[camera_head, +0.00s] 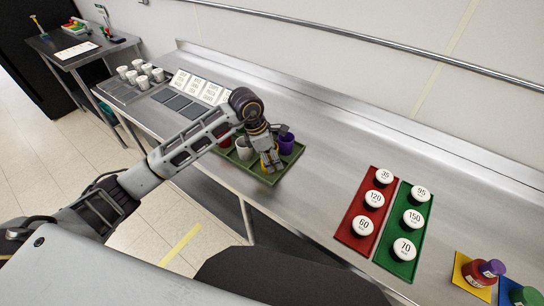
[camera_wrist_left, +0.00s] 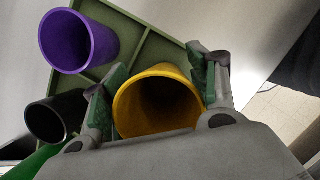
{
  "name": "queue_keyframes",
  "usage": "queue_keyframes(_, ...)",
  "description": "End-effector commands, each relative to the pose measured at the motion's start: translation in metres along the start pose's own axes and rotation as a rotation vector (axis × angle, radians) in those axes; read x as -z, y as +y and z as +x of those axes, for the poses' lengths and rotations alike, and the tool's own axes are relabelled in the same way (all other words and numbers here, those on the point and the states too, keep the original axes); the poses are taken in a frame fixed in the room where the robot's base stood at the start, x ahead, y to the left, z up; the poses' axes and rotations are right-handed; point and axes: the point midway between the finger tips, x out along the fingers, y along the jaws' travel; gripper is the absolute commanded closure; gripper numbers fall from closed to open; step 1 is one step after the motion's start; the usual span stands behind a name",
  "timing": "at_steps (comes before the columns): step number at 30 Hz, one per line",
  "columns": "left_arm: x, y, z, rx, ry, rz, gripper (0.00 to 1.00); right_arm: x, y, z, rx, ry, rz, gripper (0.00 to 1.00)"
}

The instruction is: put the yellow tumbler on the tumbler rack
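The yellow tumbler (camera_wrist_left: 160,103) stands between the two fingers of my left gripper (camera_wrist_left: 155,92), mouth toward the wrist camera. Both fingers appear to touch its sides. In the head view my left gripper (camera_head: 264,153) is low over the front right part of a green divided tray (camera_head: 268,179) and hides most of the yellow tumbler (camera_head: 270,161). I cannot tell whether its base rests in the tray. The tray looks like the tumbler rack. A purple tumbler (camera_head: 286,144) is beside the gripper. My right gripper is out of view.
A black tumbler (camera_wrist_left: 55,117) is close to the left finger. A pale grey tumbler (camera_head: 244,148) stands in the tray. White cups (camera_head: 140,80) stand farther left. Red (camera_head: 351,238) and green (camera_head: 392,262) trays hold numbered white pieces at right. Bare counter lies between.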

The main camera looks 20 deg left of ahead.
Motion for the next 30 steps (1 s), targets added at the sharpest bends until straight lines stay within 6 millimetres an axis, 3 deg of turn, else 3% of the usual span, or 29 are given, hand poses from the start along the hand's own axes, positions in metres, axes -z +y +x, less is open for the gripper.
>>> queue_keyframes(18,-0.001,0.000,-0.004,0.001,0.000,0.000,0.29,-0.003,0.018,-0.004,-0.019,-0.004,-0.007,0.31)
queue_keyframes(30,-0.001,0.001,-0.054,-0.004,-0.001,0.000,0.29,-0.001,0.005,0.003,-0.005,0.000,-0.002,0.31)
